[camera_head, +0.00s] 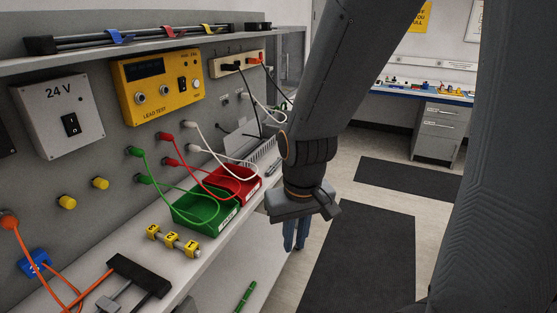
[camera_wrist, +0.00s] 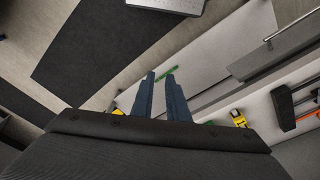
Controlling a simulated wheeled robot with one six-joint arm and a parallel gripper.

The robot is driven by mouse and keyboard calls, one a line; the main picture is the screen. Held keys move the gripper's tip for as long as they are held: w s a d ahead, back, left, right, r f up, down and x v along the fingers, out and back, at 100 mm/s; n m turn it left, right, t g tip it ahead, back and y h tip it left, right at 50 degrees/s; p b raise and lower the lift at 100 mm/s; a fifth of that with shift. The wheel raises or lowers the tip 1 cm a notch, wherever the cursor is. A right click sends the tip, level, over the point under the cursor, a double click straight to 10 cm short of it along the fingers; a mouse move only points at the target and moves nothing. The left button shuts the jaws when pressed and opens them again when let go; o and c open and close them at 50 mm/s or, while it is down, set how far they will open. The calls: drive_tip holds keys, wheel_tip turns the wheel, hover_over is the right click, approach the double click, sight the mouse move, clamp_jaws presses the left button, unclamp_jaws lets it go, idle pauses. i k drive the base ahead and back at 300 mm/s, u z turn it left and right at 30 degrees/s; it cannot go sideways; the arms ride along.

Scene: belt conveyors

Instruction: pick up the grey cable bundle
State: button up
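I cannot clearly make out a grey cable bundle in either view. A small grey piece (camera_head: 109,304) lies on the bench at the bottom left of the head view, beside a black block (camera_head: 140,272); I cannot tell whether it belongs to a bundle. My gripper (camera_head: 295,246) hangs pointing down in front of the bench edge, to the right of the green and red bins. The wrist view shows its two blue fingers (camera_wrist: 160,76) apart, with a narrow gap and nothing held between them.
The green bin (camera_head: 205,215) and red bin (camera_head: 235,184) stand on the bench (camera_head: 185,266) with leads hanging into them. Yellow numbered tags (camera_head: 173,239) lie in front. A green pen-like item (camera_head: 245,297) lies lower down. Open floor with dark mats (camera_head: 358,258) is at right.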

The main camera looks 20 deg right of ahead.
sight(273, 167)
drive_tip(key=u, duration=0.05)
drive_tip(key=k, duration=0.55)
drive_tip(key=z, duration=0.95)
drive_tip(key=i, duration=0.75)
drive_tip(key=z, duration=0.65)
drive_tip(key=i, duration=0.8)
drive_tip(key=u, duration=0.7)
drive_tip(key=i, duration=0.65)
drive_tip(key=u, duration=0.95)
drive_tip(key=i, duration=0.25)
drive_tip(key=u, duration=0.3)
